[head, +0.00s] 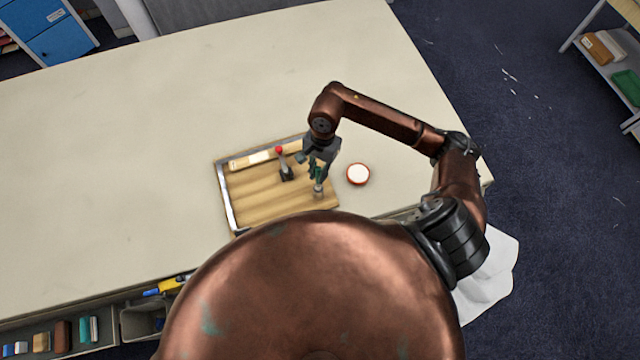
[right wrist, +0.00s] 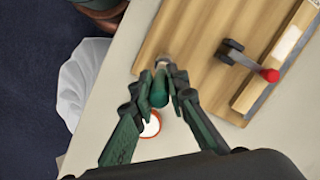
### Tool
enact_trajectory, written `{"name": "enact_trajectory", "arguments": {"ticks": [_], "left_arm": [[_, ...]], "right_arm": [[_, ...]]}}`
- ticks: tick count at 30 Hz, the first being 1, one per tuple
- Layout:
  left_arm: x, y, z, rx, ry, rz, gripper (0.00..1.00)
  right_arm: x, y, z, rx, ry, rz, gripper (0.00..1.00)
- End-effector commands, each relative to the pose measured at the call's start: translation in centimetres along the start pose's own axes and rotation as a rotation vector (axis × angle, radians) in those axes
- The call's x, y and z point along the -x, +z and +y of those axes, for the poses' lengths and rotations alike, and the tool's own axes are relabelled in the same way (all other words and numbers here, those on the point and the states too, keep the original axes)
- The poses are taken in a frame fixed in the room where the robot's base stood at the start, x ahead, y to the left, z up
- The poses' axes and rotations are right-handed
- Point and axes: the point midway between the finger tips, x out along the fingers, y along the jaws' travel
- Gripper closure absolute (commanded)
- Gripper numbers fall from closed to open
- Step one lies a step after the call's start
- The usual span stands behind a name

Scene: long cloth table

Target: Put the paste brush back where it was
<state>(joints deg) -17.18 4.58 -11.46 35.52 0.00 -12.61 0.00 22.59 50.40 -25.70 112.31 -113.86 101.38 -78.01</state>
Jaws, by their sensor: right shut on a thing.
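My right gripper (head: 317,170) is over the right part of a wooden board (head: 250,190), pointing down. It is shut on the paste brush (right wrist: 159,90), which has a dark green handle and a pale metal collar; its lower end shows in the head view (head: 318,189). The brush looks about upright over the board's edge; I cannot tell if it touches the wood. A small round pot (head: 358,174) with a red rim and white top stands on the table just right of the board. In the right wrist view the pot (right wrist: 150,126) is partly hidden by the fingers. My left gripper is not in view.
The board carries a lever with a red knob (head: 279,150), a pale strip along its back and a metal left edge. The long cloth table (head: 120,150) is clear to the left and behind. Shelves with small items (head: 60,335) are below the front edge.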

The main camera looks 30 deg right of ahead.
Motion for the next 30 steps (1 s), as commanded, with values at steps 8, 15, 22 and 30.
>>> {"name": "enact_trajectory", "arguments": {"ticks": [8, 15, 22, 30], "left_arm": [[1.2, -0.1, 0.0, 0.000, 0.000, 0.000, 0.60], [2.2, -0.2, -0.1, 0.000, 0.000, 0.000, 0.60], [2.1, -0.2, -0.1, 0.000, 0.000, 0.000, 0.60], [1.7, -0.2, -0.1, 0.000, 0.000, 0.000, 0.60]], "right_arm": [[-3.3, -0.5, 0.0, -0.001, 0.000, -0.002, 1.00], [-6.2, -0.9, -0.1, 0.000, 0.000, -0.001, 1.00], [-6.6, -1.1, -0.1, 0.003, 0.000, 0.002, 1.00], [-6.9, -1.1, -0.1, 0.004, 0.000, 0.002, 0.83]]}}
